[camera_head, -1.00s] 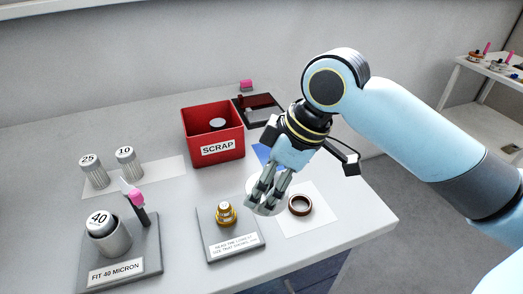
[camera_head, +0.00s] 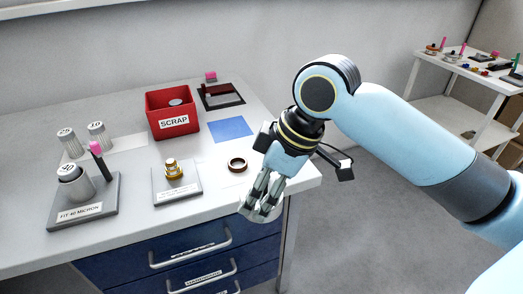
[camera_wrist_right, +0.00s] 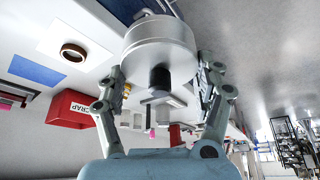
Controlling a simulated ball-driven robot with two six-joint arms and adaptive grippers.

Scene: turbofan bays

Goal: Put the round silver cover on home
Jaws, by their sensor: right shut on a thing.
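The round silver cover (camera_wrist_right: 158,48) is in my right gripper (camera_wrist_right: 160,85), which is shut on it; a dark knob shows on its near face in the right wrist view. In the head view my right gripper (camera_head: 262,206) is beyond the right front part of the bench, and the cover's pale edge (camera_head: 247,212) shows partly behind the fingers. A brass fitting (camera_head: 174,170) stands on a grey labelled plate (camera_head: 190,189) on the bench. My left gripper is out of view.
A brown ring (camera_head: 237,164) lies on a white sheet left of my gripper. A blue mat (camera_head: 231,129), a red SCRAP bin (camera_head: 172,123) and a dark tray (camera_head: 222,103) are behind. Two more filters (camera_head: 97,134) stand at left. Blue drawers (camera_head: 209,240) are below.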

